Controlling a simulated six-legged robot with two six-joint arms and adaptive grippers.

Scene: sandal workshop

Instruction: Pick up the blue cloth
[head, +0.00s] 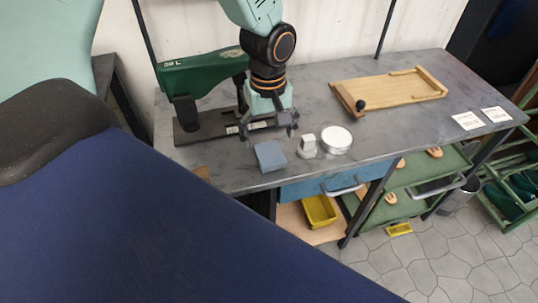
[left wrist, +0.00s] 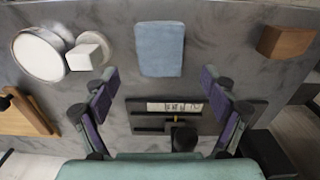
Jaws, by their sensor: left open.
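The blue cloth (head: 270,156) is a small folded grey-blue pad lying flat on the grey workbench (head: 400,140), near its front edge. It also shows in the left wrist view (left wrist: 160,48), at the top middle. My left gripper (head: 268,128) is open and empty above the bench, a little behind the cloth. In the left wrist view its two fingers (left wrist: 160,82) stand apart, and the cloth lies beyond the fingertips, between their lines. Nothing covers the cloth. My right gripper is not in view.
A white block on a small round base (head: 308,146) and a round white-topped tin (head: 336,139) stand right of the cloth. A green machine (head: 205,75) on a dark base is behind left. A brown block (left wrist: 285,42) lies beside the cloth. A wooden tray (head: 390,92) lies back right.

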